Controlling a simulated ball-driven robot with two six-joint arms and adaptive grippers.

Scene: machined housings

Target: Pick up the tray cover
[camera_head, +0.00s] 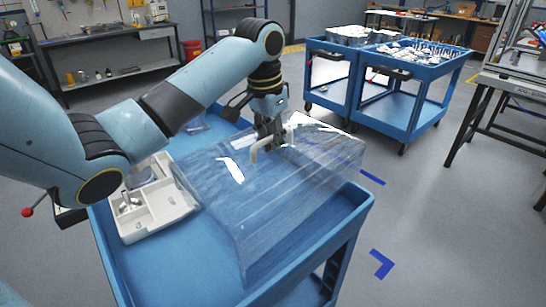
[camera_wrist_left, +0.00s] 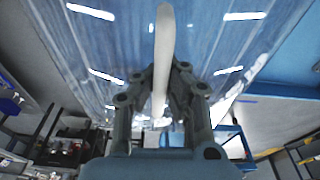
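The tray cover (camera_head: 290,190) is a large clear box-like lid over the blue cart (camera_head: 150,262) in the head view. Its right end reaches past the cart's edge. I cannot tell whether its lower rim touches the cart. A pale handle (camera_head: 254,154) stands on its top. My left gripper (camera_head: 268,140) is at this handle from above. In the left wrist view the handle (camera_wrist_left: 163,50) runs between the two fingers (camera_wrist_left: 161,90), which close on it from both sides, with the clear cover (camera_wrist_left: 110,45) beyond. My right gripper is not in view.
A white compartment tray (camera_head: 155,212) with small parts sits on the cart, left of the cover. Two blue carts (camera_head: 410,65) with parts stand behind at the right. A metal bench (camera_head: 515,85) is at the far right. The floor between is clear.

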